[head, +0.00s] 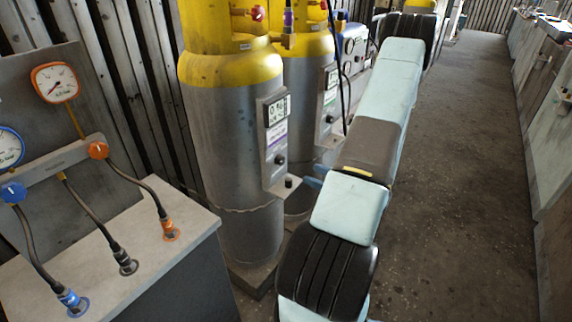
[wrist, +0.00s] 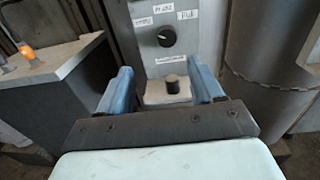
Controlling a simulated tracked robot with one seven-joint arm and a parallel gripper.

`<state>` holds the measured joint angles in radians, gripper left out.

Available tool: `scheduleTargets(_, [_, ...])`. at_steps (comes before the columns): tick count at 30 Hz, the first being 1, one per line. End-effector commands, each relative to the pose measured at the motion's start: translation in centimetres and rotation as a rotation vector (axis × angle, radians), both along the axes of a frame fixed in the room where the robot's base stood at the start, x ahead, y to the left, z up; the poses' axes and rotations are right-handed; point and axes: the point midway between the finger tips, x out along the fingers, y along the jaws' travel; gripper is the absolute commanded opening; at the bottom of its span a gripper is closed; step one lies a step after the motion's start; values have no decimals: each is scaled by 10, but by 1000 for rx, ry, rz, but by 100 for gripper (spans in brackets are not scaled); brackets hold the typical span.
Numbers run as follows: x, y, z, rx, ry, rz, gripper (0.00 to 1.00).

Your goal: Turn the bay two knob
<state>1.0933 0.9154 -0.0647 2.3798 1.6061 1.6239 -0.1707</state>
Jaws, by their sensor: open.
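My gripper (wrist: 161,78) is open, with its two blue fingers apart in the wrist view. Between and beyond the fingers, a short dark knob (wrist: 173,82) stands on a pale ledge (wrist: 166,99). A black round knob (wrist: 166,36) sits higher on the grey panel face. In the head view the fingers of my gripper (head: 315,176) point left toward the nearest cylinder's panel (head: 272,135). That panel has a display, a dark knob (head: 278,158) and a ledge knob (head: 288,182). I cannot read a bay number. No contact between fingers and knob shows.
Two grey cylinders with yellow tops stand close together, the nearer one (head: 225,130) left of my arm. A second panel (head: 329,105) is behind. A gauge bench (head: 150,235) with hoses stands at left. Open floor (head: 460,180) lies right, before cabinets (head: 548,130).

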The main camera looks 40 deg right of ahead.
Motion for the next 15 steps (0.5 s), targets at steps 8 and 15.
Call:
scheduleTargets(8, [3,-6,-10,21,3,-49,66])
scheduleTargets(15, [37,7,-10,21,2,-44,66])
